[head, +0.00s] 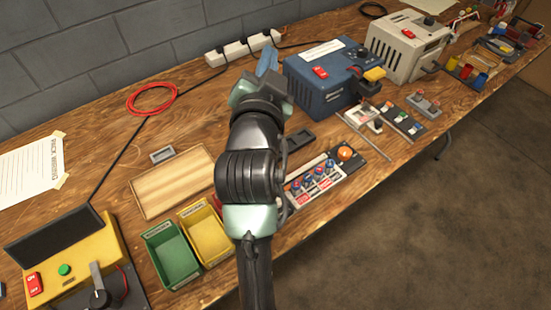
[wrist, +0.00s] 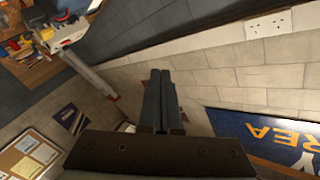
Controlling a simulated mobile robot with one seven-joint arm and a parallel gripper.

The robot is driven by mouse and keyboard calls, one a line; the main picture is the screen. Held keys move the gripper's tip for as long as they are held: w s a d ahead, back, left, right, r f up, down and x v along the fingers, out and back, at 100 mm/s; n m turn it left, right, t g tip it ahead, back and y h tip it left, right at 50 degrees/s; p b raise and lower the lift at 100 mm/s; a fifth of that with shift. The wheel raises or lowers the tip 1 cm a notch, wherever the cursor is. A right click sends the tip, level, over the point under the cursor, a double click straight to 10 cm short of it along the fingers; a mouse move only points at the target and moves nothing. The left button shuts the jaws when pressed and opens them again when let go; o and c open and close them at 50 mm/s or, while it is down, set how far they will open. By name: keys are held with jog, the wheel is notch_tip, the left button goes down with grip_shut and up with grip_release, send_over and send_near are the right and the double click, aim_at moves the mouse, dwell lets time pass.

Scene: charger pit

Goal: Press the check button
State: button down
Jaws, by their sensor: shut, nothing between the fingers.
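A yellow tester box (head: 62,262) with a dark blank screen (head: 54,232) stands at the lower left in the head view. A round green button (head: 64,270) sits on its front panel, between a red switch (head: 34,284) and a dark rotary knob (head: 97,297). No readable label marks a check button. An orange dome button (head: 345,153) sits on a panel right of my arm. My gripper shows in the wrist view (wrist: 161,75), its two dark fingers together and empty. It points at the wall, raised above the bench and far from the green button.
A green bin (head: 172,257) and a yellow bin (head: 207,238) stand right of the tester, with a wooden tray (head: 173,183) behind. A blue power unit (head: 325,78) and a beige one (head: 405,44) stand further back. A red cable coil (head: 152,99) lies near the wall.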

jog(key=s+f+m+g+h+p, duration=0.1)
jog(key=s+f+m+g+p, duration=0.4)
jog(key=p, duration=1.8)
jog(key=s+d+f+g, duration=0.1)
jog(key=s+f+g, duration=0.3)
jog(key=s+f, duration=0.3)
notch_tip(320, 180, down, 3)
jog(key=shift+s+r+h+p, duration=0.1)
jog(key=shift+s+h+p, duration=0.05)
jog(key=shift+h+p, duration=0.2)
notch_tip(320, 180, down, 8)
jog(key=b, duration=0.6)
jog(key=shift+r, duration=0.15)
jog(key=shift+f+b, duration=0.55)
jog(key=shift+b, duration=0.3)
jog(key=shift+f+b, duration=0.45)
jog(key=shift+b, duration=0.15)
